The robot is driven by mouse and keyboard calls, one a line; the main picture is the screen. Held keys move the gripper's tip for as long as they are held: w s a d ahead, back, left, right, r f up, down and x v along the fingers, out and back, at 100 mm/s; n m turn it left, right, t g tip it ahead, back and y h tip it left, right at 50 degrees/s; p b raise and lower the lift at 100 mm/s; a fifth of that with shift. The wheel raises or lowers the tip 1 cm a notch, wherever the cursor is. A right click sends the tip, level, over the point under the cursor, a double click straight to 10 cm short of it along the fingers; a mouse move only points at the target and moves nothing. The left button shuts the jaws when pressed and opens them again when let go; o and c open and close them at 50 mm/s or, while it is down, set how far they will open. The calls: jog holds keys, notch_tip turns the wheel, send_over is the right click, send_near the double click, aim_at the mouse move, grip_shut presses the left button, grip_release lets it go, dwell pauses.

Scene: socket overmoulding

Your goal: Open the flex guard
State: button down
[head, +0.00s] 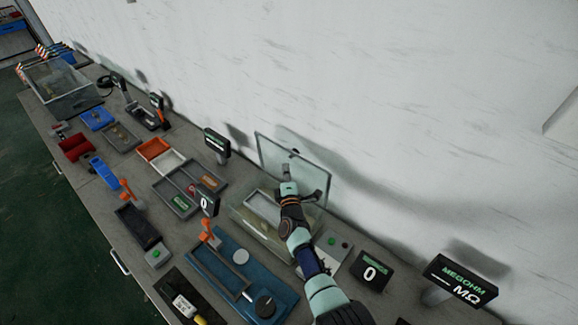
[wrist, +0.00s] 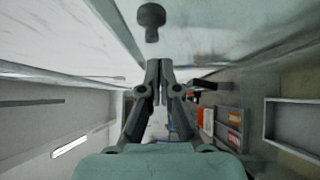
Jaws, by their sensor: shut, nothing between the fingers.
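The flex guard is a clear box (head: 240,218) near the wall, with a light tray (head: 264,209) inside it. Its glass lid (head: 272,155) stands raised, nearly upright, at the box's wall side. A small dark knob (head: 294,152) sits on the lid; in the wrist view the knob (wrist: 151,16) is beyond the fingertips and apart from them. My gripper (wrist: 159,65) is shut and empty. In the head view my gripper (head: 287,181) is in front of the raised lid, above the box; whether it touches the lid cannot be told there.
A grey box with green and dark buttons (head: 332,244) stands right of the guard, beside a display reading 0 (head: 370,272). A blue mat (head: 270,282) with a grey tray lies in front. Divided trays (head: 188,187) lie to the left. The wall is close behind the lid.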

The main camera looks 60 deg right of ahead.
jog(key=w+a+p+v, duration=0.1)
jog(key=p+v, duration=0.5)
jog(key=v, duration=0.5)
jog(key=shift+a, duration=0.3)
